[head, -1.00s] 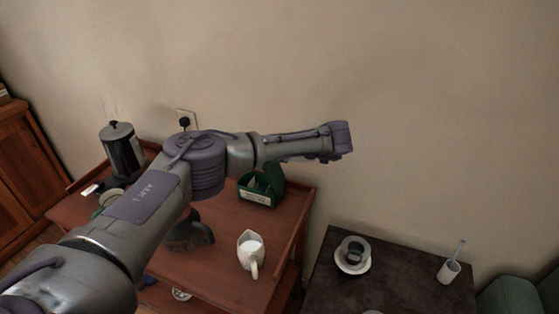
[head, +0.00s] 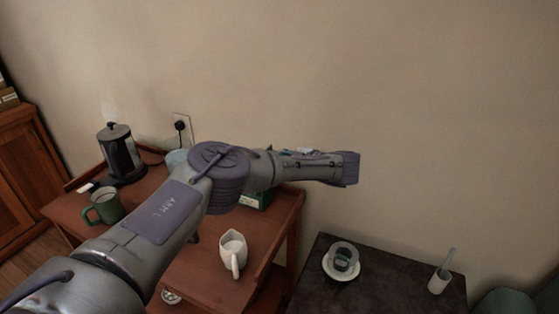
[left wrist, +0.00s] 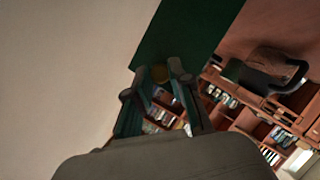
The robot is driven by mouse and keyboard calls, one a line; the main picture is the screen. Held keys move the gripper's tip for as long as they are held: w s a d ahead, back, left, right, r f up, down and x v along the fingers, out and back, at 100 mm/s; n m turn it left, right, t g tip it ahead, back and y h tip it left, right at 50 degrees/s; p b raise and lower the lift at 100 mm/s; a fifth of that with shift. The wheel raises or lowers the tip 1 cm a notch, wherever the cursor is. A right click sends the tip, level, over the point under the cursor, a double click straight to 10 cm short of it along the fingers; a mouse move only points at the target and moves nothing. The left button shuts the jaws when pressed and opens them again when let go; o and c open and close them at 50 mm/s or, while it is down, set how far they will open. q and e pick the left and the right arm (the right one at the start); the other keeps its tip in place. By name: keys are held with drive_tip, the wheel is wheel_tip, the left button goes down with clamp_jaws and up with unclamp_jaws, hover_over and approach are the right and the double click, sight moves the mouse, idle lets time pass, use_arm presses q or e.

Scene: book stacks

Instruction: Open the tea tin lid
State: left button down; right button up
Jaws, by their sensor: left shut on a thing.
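The green tea tin (head: 257,201) stands at the back right of the wooden trolley, mostly hidden behind my left arm. Its lid cannot be made out in the head view. In the left wrist view a flat dark green panel (left wrist: 190,32), apparently the tin's lid, fills the upper middle. The exact contact is dark and hard to see. My right gripper is in neither view.
On the trolley (head: 202,278) stand a black press pot (head: 120,155), a green mug (head: 105,207) and a white jug (head: 233,250). The wall is close behind.

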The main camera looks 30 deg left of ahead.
use_arm(q)
drive_tip(key=c, duration=1)
unclamp_jaws()
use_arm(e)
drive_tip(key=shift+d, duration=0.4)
use_arm(q)
drive_tip(key=shift+d, duration=0.15)
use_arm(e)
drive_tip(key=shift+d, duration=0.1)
use_arm(q)
drive_tip(key=v, duration=1.1)
drive_tip(key=shift+s+d+r, duration=0.1)
drive_tip(key=shift+d+r, duration=0.05)
drive_tip(key=shift+d, duration=0.25)
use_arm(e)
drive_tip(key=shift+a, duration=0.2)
